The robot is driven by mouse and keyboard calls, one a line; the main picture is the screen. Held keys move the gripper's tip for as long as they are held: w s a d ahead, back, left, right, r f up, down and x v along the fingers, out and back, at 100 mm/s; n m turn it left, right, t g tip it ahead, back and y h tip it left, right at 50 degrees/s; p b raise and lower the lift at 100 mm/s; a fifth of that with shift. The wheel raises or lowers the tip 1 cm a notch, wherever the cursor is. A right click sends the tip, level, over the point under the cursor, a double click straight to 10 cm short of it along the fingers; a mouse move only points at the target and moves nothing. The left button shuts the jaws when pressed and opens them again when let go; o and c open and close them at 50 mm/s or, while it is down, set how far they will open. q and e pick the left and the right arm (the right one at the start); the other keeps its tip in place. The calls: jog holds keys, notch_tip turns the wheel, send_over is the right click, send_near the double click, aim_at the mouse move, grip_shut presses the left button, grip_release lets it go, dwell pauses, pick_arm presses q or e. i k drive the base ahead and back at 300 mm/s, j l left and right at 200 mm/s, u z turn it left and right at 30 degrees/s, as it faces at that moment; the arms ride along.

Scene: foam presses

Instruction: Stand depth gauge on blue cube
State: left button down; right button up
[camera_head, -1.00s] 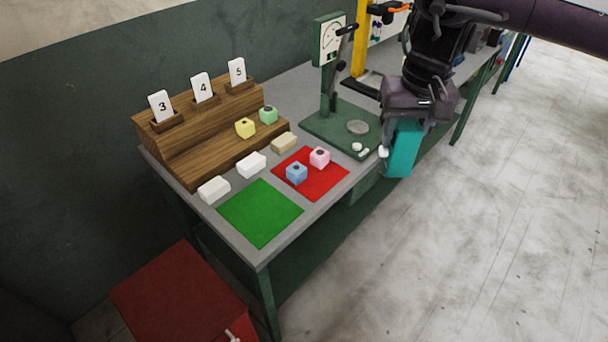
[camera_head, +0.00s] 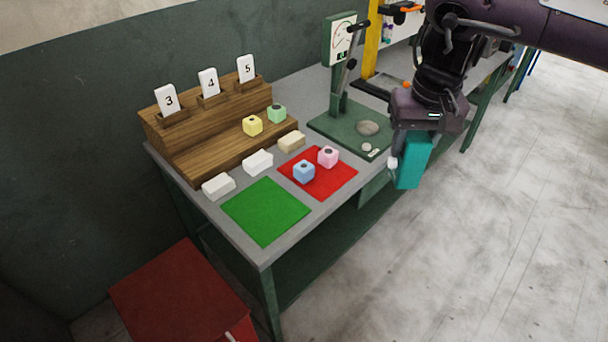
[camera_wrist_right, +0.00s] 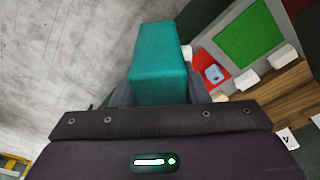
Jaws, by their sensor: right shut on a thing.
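The blue cube (camera_head: 303,172) sits on the red mat (camera_head: 335,187) beside a pink cube (camera_head: 328,157); a dark round mark shows on its top. It also shows in the right wrist view (camera_wrist_right: 213,74). My right gripper (camera_head: 408,146) is shut on a teal block (camera_head: 413,163), the likely depth gauge, and holds it hanging off the table's front edge, right of the blue cube and apart from it. The block fills the middle of the right wrist view (camera_wrist_right: 160,62). My left gripper is out of view.
A green press stand with a dial (camera_head: 345,125) stands behind the red mat, close to my right gripper. A green mat (camera_head: 265,211), several pale blocks (camera_head: 258,162) and a wooden step rack (camera_head: 210,125) with yellow and green cubes lie left.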

aim_at(304, 166)
jog(key=i+l+u, duration=0.3)
jog(key=i+l, duration=0.25)
jog(key=u, duration=1.05)
